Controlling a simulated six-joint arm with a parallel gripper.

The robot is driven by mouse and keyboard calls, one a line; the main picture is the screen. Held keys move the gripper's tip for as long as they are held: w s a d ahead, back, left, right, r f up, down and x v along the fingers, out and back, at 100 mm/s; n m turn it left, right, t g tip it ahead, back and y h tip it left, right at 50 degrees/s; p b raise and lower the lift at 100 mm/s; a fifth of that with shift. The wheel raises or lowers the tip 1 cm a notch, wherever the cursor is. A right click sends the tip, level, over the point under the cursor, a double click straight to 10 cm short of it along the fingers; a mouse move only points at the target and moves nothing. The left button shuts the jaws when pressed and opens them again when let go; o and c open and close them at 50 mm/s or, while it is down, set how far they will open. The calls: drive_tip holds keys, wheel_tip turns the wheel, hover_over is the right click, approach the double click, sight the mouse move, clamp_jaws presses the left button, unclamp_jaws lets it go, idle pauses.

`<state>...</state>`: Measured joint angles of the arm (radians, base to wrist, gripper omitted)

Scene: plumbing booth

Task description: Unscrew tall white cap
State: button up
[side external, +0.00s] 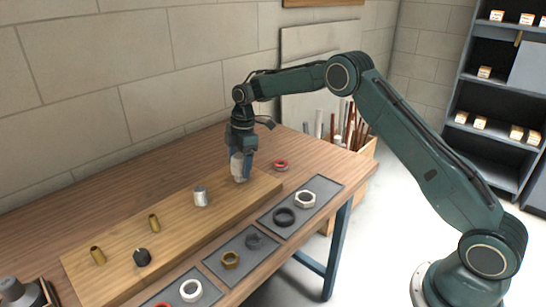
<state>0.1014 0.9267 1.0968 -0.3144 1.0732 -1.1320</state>
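My gripper (240,176) points straight down at the far right end of the wooden board (180,229). A pale, whitish shape, which looks like the tall white cap (236,166), shows at its fingers, just above or on the board. The fingers cover part of it, and the view is too small to tell whether they press on it. A shorter silver-grey cap (201,196) stands upright on the board, left of my gripper.
Two brass stubs (154,223) and a black fitting (142,257) stand on the board's left part. Grey trays (322,184) with rings and nuts line the table's front edge. A red ring (281,165) lies behind the board's right end. The table's back left is clear.

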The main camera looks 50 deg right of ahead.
sight(239, 157)
drive_tip(key=c, duration=0.8)
drive_tip(key=shift+n+g, duration=0.3)
drive_tip(key=shift+n, duration=1.7)
drive_tip(key=shift+c, duration=0.2)
drive_tip(key=shift+s+r+n+g, duration=0.1)
drive_tip(key=shift+n+g, duration=0.2)
drive_tip(key=shift+n, duration=1.7)
drive_tip(key=o, duration=1.5)
drive_tip(key=shift+o, duration=0.2)
drive_tip(key=shift+r, duration=0.1)
drive_tip(key=shift+r, duration=2.4)
